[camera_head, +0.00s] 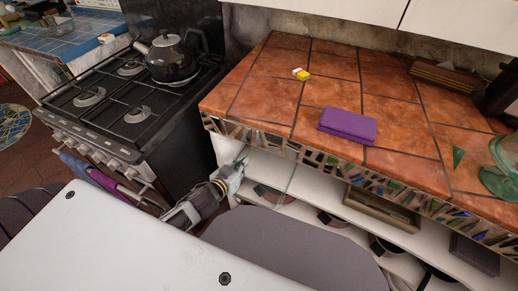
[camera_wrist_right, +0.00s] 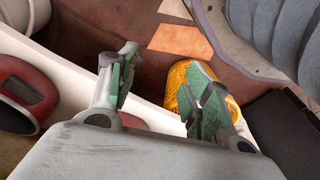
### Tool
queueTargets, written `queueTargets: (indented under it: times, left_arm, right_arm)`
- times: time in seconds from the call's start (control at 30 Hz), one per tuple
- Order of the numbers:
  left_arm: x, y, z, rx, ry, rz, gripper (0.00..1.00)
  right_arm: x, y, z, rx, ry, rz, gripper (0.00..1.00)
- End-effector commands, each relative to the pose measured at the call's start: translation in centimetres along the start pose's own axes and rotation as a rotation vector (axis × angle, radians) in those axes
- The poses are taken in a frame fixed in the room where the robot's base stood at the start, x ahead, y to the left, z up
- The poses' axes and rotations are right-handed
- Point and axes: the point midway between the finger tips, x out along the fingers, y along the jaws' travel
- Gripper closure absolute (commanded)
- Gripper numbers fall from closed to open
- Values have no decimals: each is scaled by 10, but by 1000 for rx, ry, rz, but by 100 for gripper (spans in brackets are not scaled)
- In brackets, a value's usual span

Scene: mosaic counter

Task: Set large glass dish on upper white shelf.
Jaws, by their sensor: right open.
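A clear glass dish (camera_head: 290,180) shows only as faint, pale edges in front of the shelves under the tiled counter; its full outline is hard to make out. My left gripper (camera_head: 238,165) is at its left edge and looks shut on it. The upper white shelf (camera_head: 325,176) lies just below the mosaic edge of the counter, behind the dish. I cannot tell whether the dish touches the shelf. My right gripper (camera_wrist_right: 160,95) is open and empty in the right wrist view; it does not show in the head view.
A bronze-coloured box (camera_head: 382,208) sits on the shelf to the right. The counter above holds a purple case (camera_head: 347,125) and a glass jar (camera_head: 500,165). A stove (camera_head: 125,100) with a kettle stands left. A yellow object (camera_wrist_right: 200,80) lies beyond my right fingers.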

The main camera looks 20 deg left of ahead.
Motion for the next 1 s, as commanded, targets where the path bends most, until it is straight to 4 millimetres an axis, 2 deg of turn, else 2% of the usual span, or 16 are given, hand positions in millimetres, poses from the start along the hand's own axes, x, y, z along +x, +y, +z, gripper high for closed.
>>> queueTargets:
  times: [0.63, 1.0]
  left_arm:
    - [45, 0, -22, 0, 7, 4, 100]
    - [70, 0, -32, 1, 6, 3, 100]
  right_arm:
    - [-11, -5, 4, 0, -18, -9, 50]
    - [-21, -6, -3, -1, -14, -11, 50]
